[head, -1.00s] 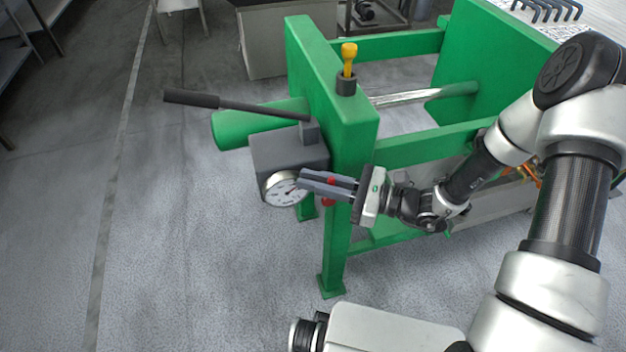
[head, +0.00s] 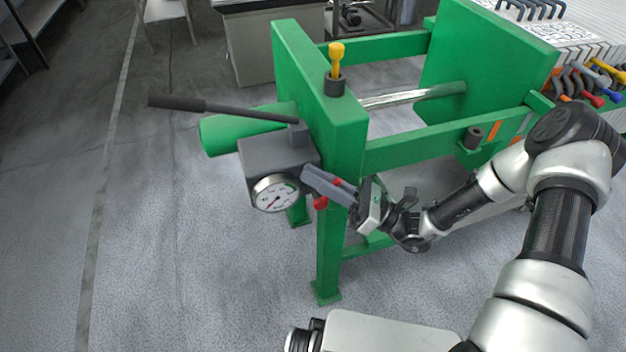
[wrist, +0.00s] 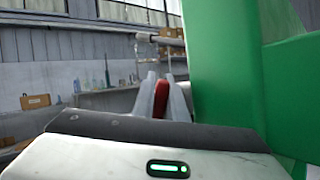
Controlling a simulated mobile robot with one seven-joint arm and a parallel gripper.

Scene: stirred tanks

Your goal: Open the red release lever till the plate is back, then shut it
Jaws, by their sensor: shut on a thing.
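The red release lever (wrist: 161,98) shows between my two fingers in the wrist view, and my gripper (wrist: 164,92) is shut on it. In the head view my gripper (head: 328,184) is at the grey pump block, beside the near green upright, fingers pointing up and left. The fingers hide most of the lever there. A red knob (head: 320,203) shows just below them. The green plate (head: 490,70) stands at the far side of the frame, with a shiny rod (head: 410,97) running from it towards the near upright.
The grey pump block (head: 275,158) carries a round gauge (head: 276,194) and a long dark handle (head: 222,108) reaching left. A yellow-topped valve (head: 336,60) stands on the near upright. Coloured handles (head: 595,85) line the plate pack at right. Floor at left is clear.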

